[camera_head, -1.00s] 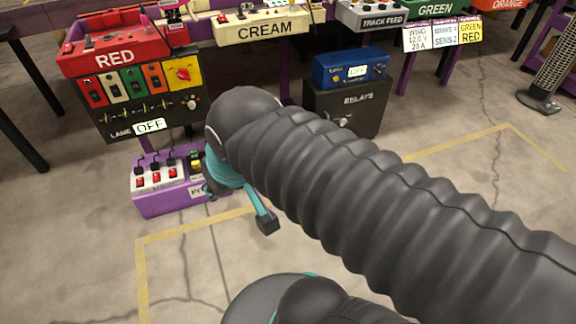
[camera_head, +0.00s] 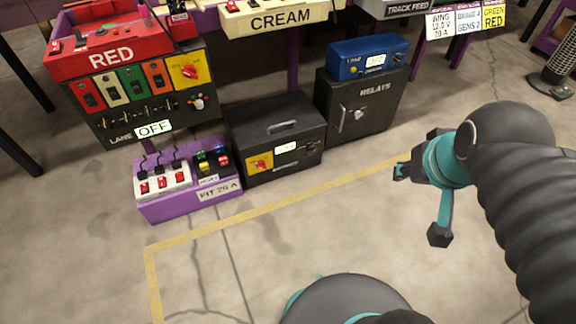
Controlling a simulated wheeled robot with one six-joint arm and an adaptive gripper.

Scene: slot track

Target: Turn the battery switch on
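A black box (camera_head: 249,122) with a top handle stands on the floor. Its front has a yellow plate with a red rotary switch (camera_head: 260,165) and a small lit display (camera_head: 286,148) too small to read. A similar red knob on a yellow plate (camera_head: 189,71) is on the panel under the RED box. No readable label tells which is the battery switch. My gripper (camera_head: 421,203) is open and empty, over bare floor to the right of the black box and well apart from it.
A purple unit (camera_head: 163,209) labelled PIT 20 A stands left of the black box; a RELAYS cabinet (camera_head: 357,108) with a blue unit (camera_head: 352,58) on top stands right. The LANE display (camera_head: 154,129) reads OFF. Taped floor in front is clear.

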